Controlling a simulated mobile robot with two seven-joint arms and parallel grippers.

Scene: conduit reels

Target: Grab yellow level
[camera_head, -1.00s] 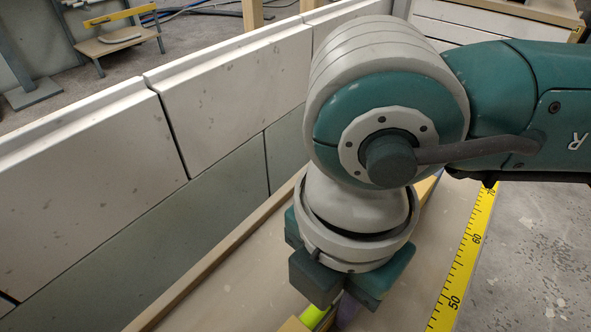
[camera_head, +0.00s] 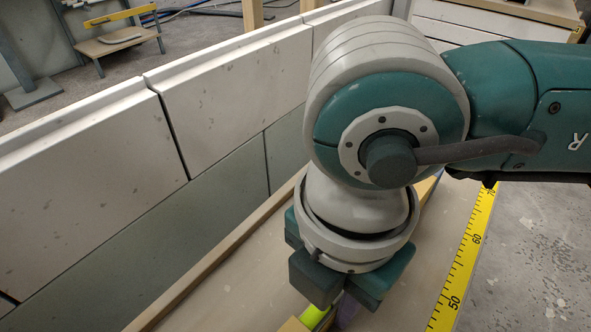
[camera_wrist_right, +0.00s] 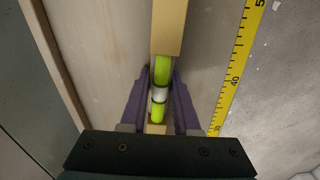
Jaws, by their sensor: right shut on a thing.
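The yellow level (camera_wrist_right: 166,28) is a long yellow bar with a bright green, white-banded middle section in the right wrist view. It runs away from me along the pale board. In the head view a little of its yellow body (camera_head: 293,325) and green part (camera_head: 316,316) show at the bottom edge. My right gripper (camera_wrist_right: 161,82) has its purple fingers on both sides of the green section and is shut on the level. In the head view my right gripper (camera_head: 340,300) points down and hides most of the level. My left gripper is not in view.
A yellow measuring tape (camera_head: 460,270) runs along the right edge of the board (camera_head: 408,285). A wooden strip (camera_head: 225,250) and tall white panels (camera_head: 235,95) border the left. A small stand (camera_head: 118,43) with a yellow strip is far back left.

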